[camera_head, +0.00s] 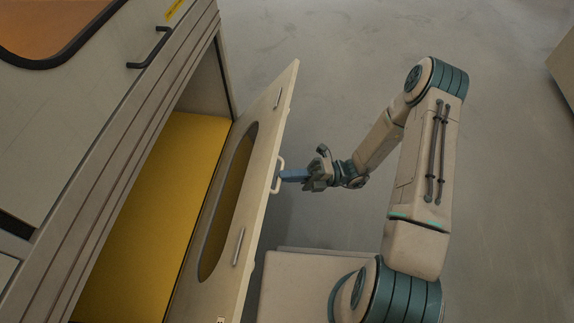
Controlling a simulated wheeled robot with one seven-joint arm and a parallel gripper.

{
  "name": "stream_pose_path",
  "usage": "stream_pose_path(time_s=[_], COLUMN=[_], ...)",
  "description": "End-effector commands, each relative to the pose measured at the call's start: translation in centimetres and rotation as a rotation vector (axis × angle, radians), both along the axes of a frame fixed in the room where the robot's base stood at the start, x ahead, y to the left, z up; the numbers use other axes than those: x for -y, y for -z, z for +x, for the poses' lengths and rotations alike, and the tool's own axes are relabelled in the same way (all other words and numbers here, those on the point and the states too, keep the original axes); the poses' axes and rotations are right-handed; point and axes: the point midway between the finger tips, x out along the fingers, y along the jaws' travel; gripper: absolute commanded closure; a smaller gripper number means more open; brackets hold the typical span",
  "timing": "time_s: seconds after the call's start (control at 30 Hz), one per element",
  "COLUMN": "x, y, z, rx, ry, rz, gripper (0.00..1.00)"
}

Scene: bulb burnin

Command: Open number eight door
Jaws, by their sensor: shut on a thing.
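A cream door (268,135) with a long oval window (229,200) stands swung open from a cabinet (110,130). Its number cannot be read from here. A pale bar handle (278,176) sits on its outer face. My gripper (284,176) is shut on the handle, reaching it from the right. The fingertips partly cover the handle. Behind the door is an open compartment with a yellow floor (150,210).
Another cabinet front with a dark handle (150,50), a yellow label (175,9) and an orange window (60,25) is at the upper left. Grey floor (330,60) is clear above and right of my arm. A beige box edge (563,68) shows at the far right.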

Motion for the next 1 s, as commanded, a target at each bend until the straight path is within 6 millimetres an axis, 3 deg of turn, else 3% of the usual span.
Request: stream_pose_path(time_s=[0.5,0.53,0.6,1.0], x=[-0.1,-0.1,-0.1,1.1], y=[1.0,1.0,0.9,0.9], z=[-0.3,-0.3,-0.3,0.2], rx=[0.0,0.0,0.0,0.0], ry=[-0.013,-0.013,-0.011,-0.002], rz=[-0.012,-0.012,-0.011,-0.007], gripper=[1.0,0.85,0.68,0.68])
